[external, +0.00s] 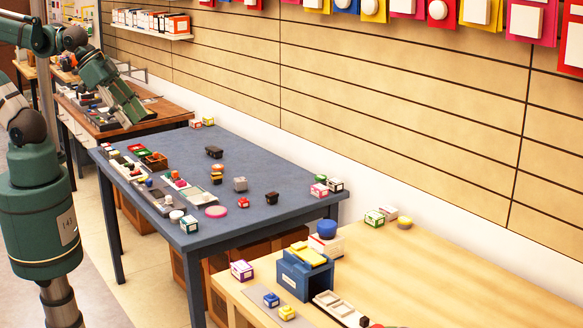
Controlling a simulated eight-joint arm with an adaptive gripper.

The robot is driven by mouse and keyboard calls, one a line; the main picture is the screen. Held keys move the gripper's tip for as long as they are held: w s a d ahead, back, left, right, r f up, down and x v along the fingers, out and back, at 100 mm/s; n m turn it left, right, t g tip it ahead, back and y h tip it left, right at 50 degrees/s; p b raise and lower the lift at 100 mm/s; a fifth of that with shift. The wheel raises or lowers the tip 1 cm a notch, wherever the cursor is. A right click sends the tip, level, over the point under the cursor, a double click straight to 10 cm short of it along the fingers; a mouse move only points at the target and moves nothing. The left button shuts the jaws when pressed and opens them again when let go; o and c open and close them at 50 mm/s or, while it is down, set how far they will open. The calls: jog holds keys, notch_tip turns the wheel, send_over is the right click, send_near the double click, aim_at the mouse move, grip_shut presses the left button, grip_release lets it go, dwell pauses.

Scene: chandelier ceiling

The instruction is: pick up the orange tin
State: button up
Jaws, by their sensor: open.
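A small round orange piece (217,167), which looks like the orange tin, sits near the middle of the blue-grey table. Small dark and yellow-orange pieces (216,179) are just in front of it; I cannot tell whether it rests on them. My gripper (143,114) is at the upper left, at the end of my green arm, over or in front of the brown wooden bench. It is open and well to the left of the orange piece, apart from it. Its fingertips are small and hard to make out.
The blue-grey table (255,150) holds a sectioned tray (158,201), a pink disc (215,211), a grey block (240,184) and dark pieces (272,198). A light wood table (460,270) with a blue box (305,275) stands in front right. A slatted wall (400,100) runs behind.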

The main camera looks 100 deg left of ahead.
jog(key=w+a+f+n+g+y+b, duration=0.1)
jog(key=w+a+f+n+g+b, duration=0.2)
jog(key=w+a, duration=0.8)
jog(key=n+g+h+b, duration=0.1)
jog(key=n+g+b, duration=0.4)
jog(key=n, duration=0.8)
send_over(218, 166)
jog(key=b, duration=0.1)
jog(key=shift+t, duration=0.4)
jog(key=f, duration=2.9)
jog(key=shift+w+d, duration=0.1)
jog(key=shift+d, duration=0.2)
jog(key=shift+a+f, duration=0.2)
jog(key=shift+f, duration=0.1)
jog(key=shift+f, duration=1.2)
